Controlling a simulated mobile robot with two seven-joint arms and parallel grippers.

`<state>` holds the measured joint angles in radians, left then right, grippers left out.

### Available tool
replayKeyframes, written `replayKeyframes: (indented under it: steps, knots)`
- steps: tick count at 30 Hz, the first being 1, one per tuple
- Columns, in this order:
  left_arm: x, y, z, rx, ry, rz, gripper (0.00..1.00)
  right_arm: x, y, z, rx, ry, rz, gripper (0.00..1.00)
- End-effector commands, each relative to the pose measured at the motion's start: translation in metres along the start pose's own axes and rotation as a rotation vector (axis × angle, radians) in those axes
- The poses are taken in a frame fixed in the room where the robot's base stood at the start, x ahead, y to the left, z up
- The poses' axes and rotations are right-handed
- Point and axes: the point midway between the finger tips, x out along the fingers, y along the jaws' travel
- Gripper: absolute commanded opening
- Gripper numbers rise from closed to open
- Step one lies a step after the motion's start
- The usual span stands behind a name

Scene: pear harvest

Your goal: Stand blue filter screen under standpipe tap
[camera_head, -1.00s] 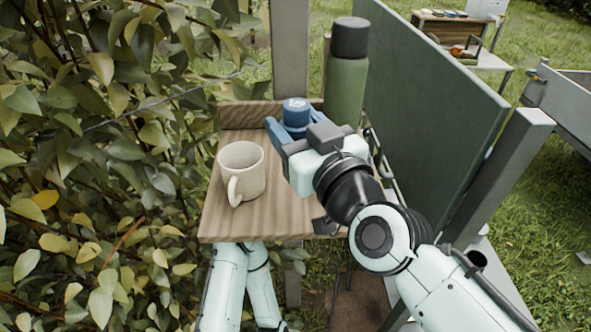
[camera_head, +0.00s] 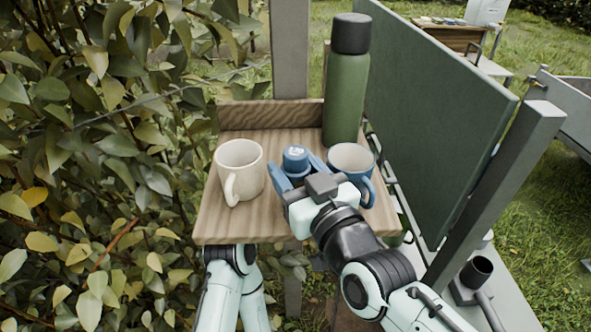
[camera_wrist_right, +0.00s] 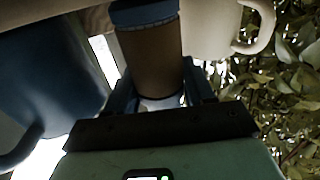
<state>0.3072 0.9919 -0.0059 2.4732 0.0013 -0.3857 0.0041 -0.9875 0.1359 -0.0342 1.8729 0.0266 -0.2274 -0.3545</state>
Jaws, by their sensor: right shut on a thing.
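The blue filter screen (camera_head: 296,158) shows in the head view as a blue round top between the fingers of my right gripper (camera_head: 298,170). In the right wrist view the filter screen (camera_wrist_right: 152,52) is a brownish cylinder with a blue rim, upright between the fingers. The right gripper is shut on it, over the wooden shelf (camera_head: 222,225); I cannot tell how far above the board it is. My left gripper is out of view; only left arm links show below the shelf. I cannot make out a standpipe tap with certainty.
A cream mug (camera_head: 240,170) stands left of the right gripper, and a blue mug (camera_head: 352,160) close on its right. A green bottle (camera_head: 346,95) stands at the back right. A dark green panel (camera_head: 435,120) borders the right side; dense leaves fill the left.

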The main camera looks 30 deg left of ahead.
Motion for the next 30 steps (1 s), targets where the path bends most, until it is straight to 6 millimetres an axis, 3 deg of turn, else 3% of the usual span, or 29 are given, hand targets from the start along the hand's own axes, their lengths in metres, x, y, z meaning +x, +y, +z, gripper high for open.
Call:
replayKeyframes:
  steps: [5,6,8,9,20,30]
  knots:
    - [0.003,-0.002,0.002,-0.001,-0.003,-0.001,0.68,0.0,0.0,0.003,0.001,0.0,0.001,0.23]
    - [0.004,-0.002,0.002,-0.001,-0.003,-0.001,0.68,0.0,0.0,0.003,0.001,-0.001,0.001,0.56]
    - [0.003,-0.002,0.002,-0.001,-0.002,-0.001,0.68,0.0,0.0,0.002,0.0,-0.001,0.001,0.76]
    - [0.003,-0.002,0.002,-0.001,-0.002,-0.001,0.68,0.0,0.0,0.002,0.0,-0.001,0.0,0.78]
    - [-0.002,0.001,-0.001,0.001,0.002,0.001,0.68,-0.001,0.001,-0.003,-0.001,0.001,0.0,0.78]
    - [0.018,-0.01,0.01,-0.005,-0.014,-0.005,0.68,-0.069,0.001,0.001,0.003,0.002,0.003,0.78]
